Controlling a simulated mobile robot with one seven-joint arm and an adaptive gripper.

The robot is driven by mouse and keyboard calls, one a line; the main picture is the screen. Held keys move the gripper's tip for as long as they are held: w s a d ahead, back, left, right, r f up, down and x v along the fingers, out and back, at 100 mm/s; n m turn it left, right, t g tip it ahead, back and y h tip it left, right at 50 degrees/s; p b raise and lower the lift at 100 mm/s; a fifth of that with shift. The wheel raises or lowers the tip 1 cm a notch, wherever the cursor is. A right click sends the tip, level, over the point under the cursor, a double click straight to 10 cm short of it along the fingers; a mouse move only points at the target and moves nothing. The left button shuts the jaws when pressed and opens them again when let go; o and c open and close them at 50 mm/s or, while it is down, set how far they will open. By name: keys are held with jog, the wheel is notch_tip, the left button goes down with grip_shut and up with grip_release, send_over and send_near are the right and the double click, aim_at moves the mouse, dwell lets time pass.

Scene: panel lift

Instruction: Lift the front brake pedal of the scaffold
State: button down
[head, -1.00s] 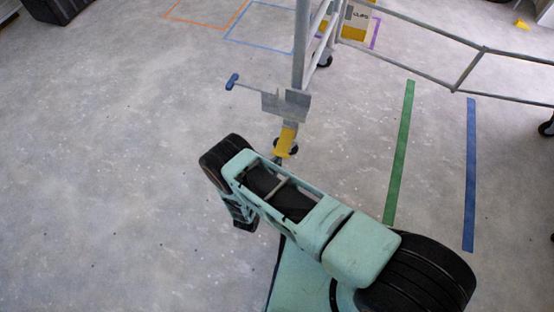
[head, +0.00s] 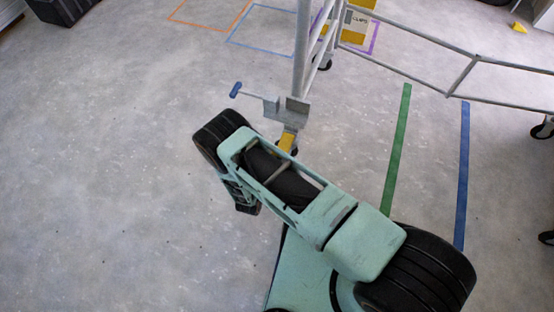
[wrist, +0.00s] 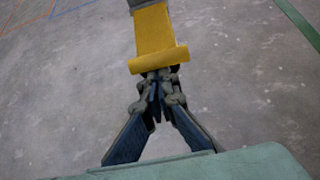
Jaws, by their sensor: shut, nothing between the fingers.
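The front brake pedal is a yellow plate with a wider lip at its near end. In the wrist view the pedal (wrist: 156,32) is at top centre; in the head view the pedal (head: 287,141) shows just past my arm, partly covered by it. The scaffold's front post (head: 301,50) rises above it. My gripper (wrist: 160,76) is shut and empty, with its fingertips right at the lip's near edge. The tips look partly tucked under the lip; I cannot tell if they touch. My arm hides the fingertips in the head view.
A lever with a blue knob (head: 236,90) sticks out left from a grey bracket (head: 288,108) on the post. Scaffold rails (head: 410,32) run right to a caster (head: 542,129). Green tape (head: 397,150) and blue tape (head: 463,175) mark the floor. The floor at left is clear.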

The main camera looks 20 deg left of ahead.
jog(key=r+g+p, duration=0.2)
jog(key=r, duration=0.1)
jog(key=r+g+p, duration=0.1)
jog(key=r, duration=0.1)
jog(key=shift+w+p, duration=0.4)
